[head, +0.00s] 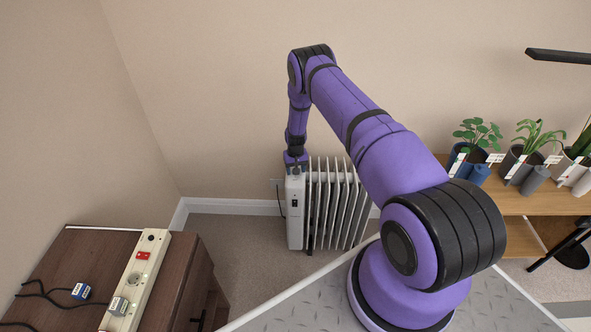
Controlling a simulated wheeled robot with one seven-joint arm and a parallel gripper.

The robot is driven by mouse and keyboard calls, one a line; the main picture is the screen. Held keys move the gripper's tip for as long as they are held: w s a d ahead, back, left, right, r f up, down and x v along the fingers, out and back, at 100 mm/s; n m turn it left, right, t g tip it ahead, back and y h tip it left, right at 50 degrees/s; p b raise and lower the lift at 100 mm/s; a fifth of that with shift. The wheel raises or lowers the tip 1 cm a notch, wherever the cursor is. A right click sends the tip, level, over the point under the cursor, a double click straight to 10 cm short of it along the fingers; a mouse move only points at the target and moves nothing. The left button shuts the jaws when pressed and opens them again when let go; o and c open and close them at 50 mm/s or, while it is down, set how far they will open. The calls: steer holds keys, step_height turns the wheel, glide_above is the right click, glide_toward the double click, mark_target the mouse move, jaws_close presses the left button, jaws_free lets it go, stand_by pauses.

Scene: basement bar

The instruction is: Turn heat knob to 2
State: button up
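The oil-filled heater (341,200) is white with tall fins and stands on the carpet near the back wall. Its narrow control end (295,230) faces me, with a small dark switch (294,203) on it. My gripper (295,172) points down at the top of this control end, touching it or just above; I cannot tell which. The heat knob does not show clearly; it is hidden by my gripper or too small to make out. The fingers are too small to tell open from shut.
A brown cabinet (185,290) at the left front carries a power strip (137,280) with a red switch, plugs and black cables. A wooden shelf (540,203) with potted plants (478,137) stands at the right. Carpet (235,245) is clear left of the heater.

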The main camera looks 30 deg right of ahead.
step_height(320, 180, up, 11)
stand_by(0.8)
steer(key=shift+f, duration=0.1)
steer(key=a+r+t, duration=0.1)
steer(key=a+r, duration=0.1)
steer(key=r, duration=1)
steer(key=a+r, duration=0.3)
steer(key=r, duration=0.9)
steer(key=s+a+r+n+t, duration=0.1)
steer(key=s+a+r, duration=0.15)
steer(key=r, duration=0.45)
steer(key=s+a+r, duration=0.1)
steer(key=s+r, duration=0.3)
steer(key=r, duration=0.2)
steer(key=s+a+r+n+t, duration=0.1)
steer(key=s+a+r, duration=0.15)
steer(key=r, duration=0.45)
steer(key=s+a+r, duration=0.2)
steer(key=s+r, duration=0.4)
steer(key=s, duration=0.2)
steer(key=s+a+r, duration=0.3)
steer(key=s+r, duration=0.3)
steer(key=s, duration=0.3)
steer(key=s+a+r+n+t, duration=0.1)
steer(key=s+a+t, duration=0.1)
steer(key=s, duration=1.7)
steer(key=shift+a+n, duration=0.2)
steer(key=shift+n, duration=0.2)
